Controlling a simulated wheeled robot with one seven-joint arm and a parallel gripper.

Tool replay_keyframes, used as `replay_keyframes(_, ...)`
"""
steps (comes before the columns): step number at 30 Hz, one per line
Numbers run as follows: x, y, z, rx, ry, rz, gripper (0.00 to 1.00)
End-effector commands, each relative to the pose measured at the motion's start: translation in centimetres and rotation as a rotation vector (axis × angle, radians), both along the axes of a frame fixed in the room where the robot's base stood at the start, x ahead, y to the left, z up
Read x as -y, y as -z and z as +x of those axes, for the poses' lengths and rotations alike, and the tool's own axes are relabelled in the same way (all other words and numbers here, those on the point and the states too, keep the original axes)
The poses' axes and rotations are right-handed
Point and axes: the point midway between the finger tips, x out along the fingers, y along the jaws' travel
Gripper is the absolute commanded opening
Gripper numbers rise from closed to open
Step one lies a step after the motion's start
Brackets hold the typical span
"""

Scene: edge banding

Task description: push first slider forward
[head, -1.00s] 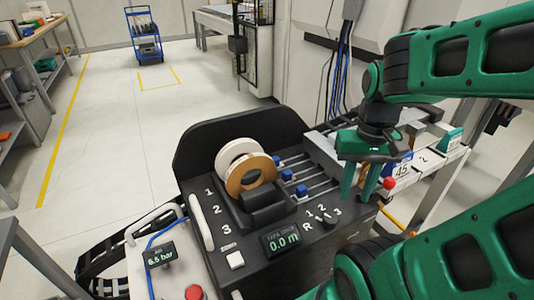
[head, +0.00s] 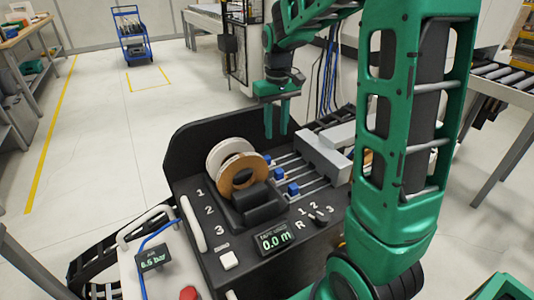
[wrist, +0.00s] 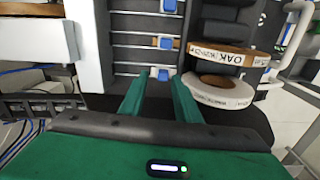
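Three small blue sliders sit on parallel metal rails of the dark machine panel. The far one, in line with row 1, shows in the head view (head: 267,159) and nearest my gripper in the wrist view (wrist: 160,74). The middle slider (head: 280,173) and near slider (head: 293,189) follow toward the front. My gripper (head: 276,135) points down above the panel's far side, just behind the far slider in the head view. In the wrist view its fingers (wrist: 158,84) are apart with nothing between them; the far slider shows just beyond the gap.
A white tape roll (head: 222,156) and an oak roll (head: 236,184) stand left of the sliders. Grey blocks (head: 322,155) cover the rails' right ends. A dark back plate (head: 190,135) rises behind. A selector knob (head: 319,218) and display (head: 272,240) are in front.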

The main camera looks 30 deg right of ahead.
Motion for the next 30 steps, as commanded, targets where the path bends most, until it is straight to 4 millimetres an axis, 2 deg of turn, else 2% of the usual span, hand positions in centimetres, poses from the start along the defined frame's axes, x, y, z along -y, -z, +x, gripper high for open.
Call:
replay_keyframes(1,-0.3,0.5,1.4,-0.002,-0.022,-0.001,0.3)
replay_keyframes(3,-0.7,0.8,2.6,-0.002,-0.047,0.0,0.3)
replay_keyframes(7,-1.0,1.3,3.8,-0.001,-0.068,0.0,0.3)
replay_keyframes(11,-1.0,2.3,4.0,-0.002,-0.071,0.001,0.3)
replay_keyframes(24,-0.8,9.5,3.8,-0.003,-0.068,0.001,0.3)
replay_keyframes(30,-0.8,11.5,3.8,-0.001,-0.068,0.001,0.3)
